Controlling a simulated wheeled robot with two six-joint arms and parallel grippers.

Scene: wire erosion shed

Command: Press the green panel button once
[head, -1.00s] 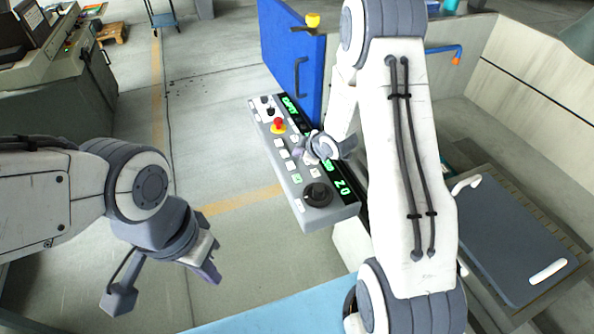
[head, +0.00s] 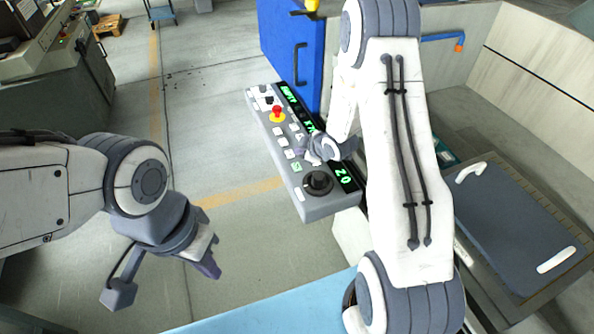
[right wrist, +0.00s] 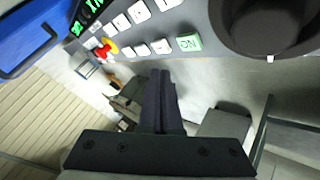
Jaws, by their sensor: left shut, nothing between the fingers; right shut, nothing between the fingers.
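The green panel button (head: 297,167) is a small square key with dark marks on the grey control panel (head: 312,211). It sits close to the large black knob (head: 318,182). In the right wrist view the green button (right wrist: 189,42) is fully visible, to the upper right of my fingertips. My right gripper (head: 305,157) is shut and empty over the panel, close to the green button; contact does not show. Its closed dark fingers (right wrist: 160,74) also show in the right wrist view. My left gripper (head: 213,268) is shut and empty over open floor, left of the panel.
White keys and a red emergency stop (head: 277,111) on a yellow base share the panel. A lit green display runs along its right side. A blue door (head: 283,60) stands behind. A grey plate with white handles (head: 515,232) lies at right.

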